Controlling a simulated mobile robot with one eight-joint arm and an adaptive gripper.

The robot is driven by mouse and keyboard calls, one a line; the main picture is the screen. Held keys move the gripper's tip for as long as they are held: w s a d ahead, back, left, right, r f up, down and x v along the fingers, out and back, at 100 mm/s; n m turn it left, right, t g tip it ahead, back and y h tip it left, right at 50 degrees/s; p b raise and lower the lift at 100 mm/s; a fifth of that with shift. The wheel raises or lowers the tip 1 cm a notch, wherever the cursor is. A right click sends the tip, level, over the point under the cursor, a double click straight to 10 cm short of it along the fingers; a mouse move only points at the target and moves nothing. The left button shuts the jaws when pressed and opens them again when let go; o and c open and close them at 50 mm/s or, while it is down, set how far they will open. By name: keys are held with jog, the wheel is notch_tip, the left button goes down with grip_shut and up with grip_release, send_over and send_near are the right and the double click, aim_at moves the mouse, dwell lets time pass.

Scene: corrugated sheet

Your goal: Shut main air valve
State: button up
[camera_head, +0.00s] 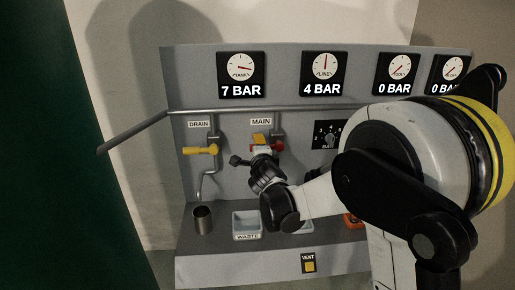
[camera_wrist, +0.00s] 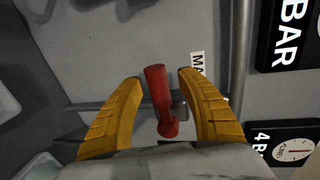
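The main air valve has a red handle (camera_wrist: 160,100), which lies between my gripper's two yellow fingers in the wrist view. A gap shows on each side of it. My gripper (camera_wrist: 159,77) is open around the handle and does not visibly grip it. In the head view, the red handle (camera_head: 251,148) shows under the MAIN label (camera_head: 261,121), partly hidden by my gripper (camera_head: 259,139). The handle runs across the small pipe behind it in the wrist view.
A yellow drain valve (camera_head: 200,151) is to the left. A grey pipe (camera_head: 225,110) crosses above. Gauges read 7 BAR (camera_head: 241,75) on the tank and 4 BAR (camera_head: 323,73) on the line. A metal cup (camera_head: 202,221) and a waste tray (camera_head: 247,236) stand below.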

jog(key=s+r, duration=0.2)
jog(key=s, duration=0.9)
jog(key=shift+s+r, duration=0.15)
jog(key=shift+s, duration=0.2)
jog(key=s+a+r+n+y, duration=0.2)
jog(key=s+r+n+y, duration=0.4)
jog(key=s+r+n, duration=0.5)
jog(key=s+d+f+n+g+h, duration=0.3)
jog(key=s+d+f, duration=0.3)
jog(key=s+f, duration=0.3)
jog(key=s+d+f+n+g+h+b, duration=0.1)
jog(key=s+d+f+n+g+h, duration=0.2)
jog(key=s+d+f, duration=0.4)
jog(key=s+f+n+g, duration=0.1)
jog(key=s+f+g, duration=0.1)
jog(key=s, duration=0.1)
jog(key=shift+s+d+f+g, duration=0.15)
jog(key=shift+d+f+g, duration=0.1)
jog(key=shift+g, duration=0.15)
